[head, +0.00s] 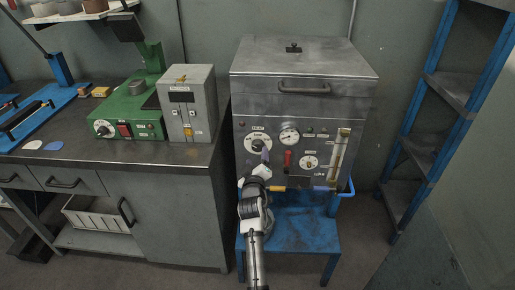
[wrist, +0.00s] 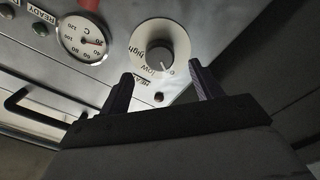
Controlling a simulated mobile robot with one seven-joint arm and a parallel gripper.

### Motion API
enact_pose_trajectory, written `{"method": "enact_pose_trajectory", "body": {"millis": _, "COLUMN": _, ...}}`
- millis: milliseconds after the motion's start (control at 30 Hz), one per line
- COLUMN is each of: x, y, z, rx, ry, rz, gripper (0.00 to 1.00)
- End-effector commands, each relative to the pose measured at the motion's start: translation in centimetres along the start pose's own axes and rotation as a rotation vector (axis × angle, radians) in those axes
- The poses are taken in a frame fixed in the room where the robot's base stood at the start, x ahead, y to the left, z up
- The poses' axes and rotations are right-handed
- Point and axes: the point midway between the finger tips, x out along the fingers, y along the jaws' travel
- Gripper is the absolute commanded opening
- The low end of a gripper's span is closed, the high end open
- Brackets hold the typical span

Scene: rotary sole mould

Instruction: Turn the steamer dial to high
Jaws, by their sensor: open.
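The steamer is a grey metal cabinet (head: 305,100) in the middle of the head view. Its dial (head: 257,142) is at the left of the front panel, partly hidden by my gripper (head: 264,157). In the wrist view the dial (wrist: 160,45) is a grey round knob on a white plate marked "low" and "high". The pointer's exact setting is hard to read. My gripper (wrist: 160,72) is open and empty, its dark fingertips apart, one toward each side of the dial. The knob shows beyond the fingertips; I cannot tell whether they touch it.
A round gauge (head: 289,137), a red handle (head: 287,160) and a second dial (head: 309,162) are on the same panel. The steamer stands on a blue stand (head: 290,235). A workbench (head: 110,153) is at the left, a blue shelf rack (head: 425,125) at the right.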

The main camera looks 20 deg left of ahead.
Motion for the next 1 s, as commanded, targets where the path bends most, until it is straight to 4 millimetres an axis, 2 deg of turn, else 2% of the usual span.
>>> {"method": "enact_pose_trajectory", "body": {"millis": 100, "x": 2.2, "y": 0.2, "z": -0.2, "rx": 0.0, "ry": 0.001, "rz": 0.001, "gripper": 0.64}}
{"method": "enact_pose_trajectory", "body": {"millis": 300, "x": 4.6, "y": 0.0, "z": -0.1, "rx": 0.001, "ry": 0.001, "rz": 0.0, "gripper": 0.64}}
{"method": "enact_pose_trajectory", "body": {"millis": 500, "x": 5.5, "y": 0.0, "z": -0.1, "rx": 0.001, "ry": 0.001, "rz": 0.0, "gripper": 0.64}}
{"method": "enact_pose_trajectory", "body": {"millis": 767, "x": 5.5, "y": 0.0, "z": 0.0, "rx": 0.001, "ry": 0.001, "rz": 0.0, "gripper": 0.64}}
{"method": "enact_pose_trajectory", "body": {"millis": 1000, "x": 5.5, "y": 0.0, "z": 0.0, "rx": 0.001, "ry": 0.001, "rz": 0.0, "gripper": 0.33}}
